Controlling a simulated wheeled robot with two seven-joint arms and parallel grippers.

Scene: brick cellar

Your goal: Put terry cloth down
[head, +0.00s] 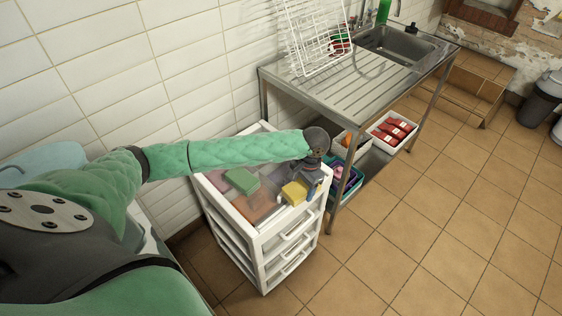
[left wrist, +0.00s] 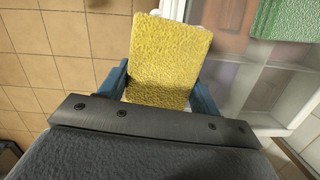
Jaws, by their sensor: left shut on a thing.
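A yellow terry cloth (head: 294,192) is held by my left gripper (head: 314,186) at the front right corner of a white drawer unit. In the left wrist view the yellow cloth (left wrist: 168,60) sits between the two blue fingers, which are shut on it. The cloth is over or on the edge of the unit's top; I cannot tell whether it touches. My left arm reaches across the unit from the left. My right gripper is not in view.
The white drawer unit (head: 257,253) has a green cloth (head: 242,180) on its top. A steel sink table (head: 345,85) stands behind, with crates such as the white one with red packets (head: 374,133) under it.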

